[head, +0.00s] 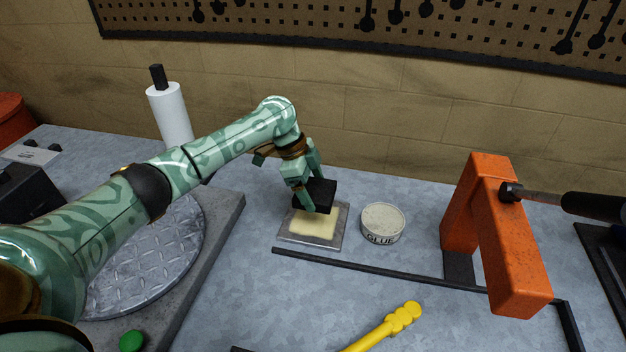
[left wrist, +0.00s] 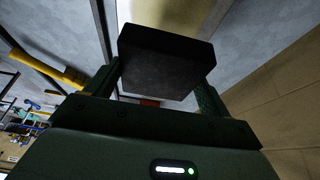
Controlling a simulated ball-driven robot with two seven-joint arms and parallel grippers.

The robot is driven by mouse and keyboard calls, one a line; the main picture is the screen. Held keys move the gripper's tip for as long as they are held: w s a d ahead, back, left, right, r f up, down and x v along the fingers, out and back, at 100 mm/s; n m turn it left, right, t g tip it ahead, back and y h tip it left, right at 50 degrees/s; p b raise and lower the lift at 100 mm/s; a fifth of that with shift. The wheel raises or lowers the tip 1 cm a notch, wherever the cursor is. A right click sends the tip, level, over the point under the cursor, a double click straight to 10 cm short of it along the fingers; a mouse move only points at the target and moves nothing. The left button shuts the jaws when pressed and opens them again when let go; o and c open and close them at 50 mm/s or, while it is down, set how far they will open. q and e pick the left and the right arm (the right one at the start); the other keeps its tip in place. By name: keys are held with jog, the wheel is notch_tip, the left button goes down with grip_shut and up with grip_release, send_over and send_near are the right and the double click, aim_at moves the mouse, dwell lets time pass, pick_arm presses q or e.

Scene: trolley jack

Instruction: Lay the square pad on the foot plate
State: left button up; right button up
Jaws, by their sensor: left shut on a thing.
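The black square pad (head: 314,195) is between the fingers of my left gripper (head: 305,190), which is shut on it. In the left wrist view the pad (left wrist: 165,62) fills the space between the fingertips. The gripper holds it over the back part of a square metal plate (head: 284,238) with a pale yellow patch (head: 316,228) on top, apparently the foot plate. Whether the pad touches the plate I cannot tell. The plate and patch also show partly behind the pad in the left wrist view. My right gripper is not in view.
A round glue tin (head: 382,222) stands just right of the plate. An orange jack frame (head: 485,230) with a black-handled bar is at the right. A black rod (head: 370,270) and a yellow tool (head: 390,327) lie in front. A grey slab with a round tread plate (head: 150,265) is at the left.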

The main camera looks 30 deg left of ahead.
pick_arm(q)
jog(key=shift+f+b, duration=1.2)
jog(key=shift+f, duration=2.4)
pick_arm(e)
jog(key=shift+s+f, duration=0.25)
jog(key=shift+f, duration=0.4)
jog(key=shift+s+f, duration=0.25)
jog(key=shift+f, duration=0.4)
pick_arm(q)
jog(key=shift+f, duration=0.2)
jog(key=o, duration=1.1)
jog(key=p+v, duration=0.6)
jog(key=v, duration=1)
jog(key=shift+a, duration=0.2)
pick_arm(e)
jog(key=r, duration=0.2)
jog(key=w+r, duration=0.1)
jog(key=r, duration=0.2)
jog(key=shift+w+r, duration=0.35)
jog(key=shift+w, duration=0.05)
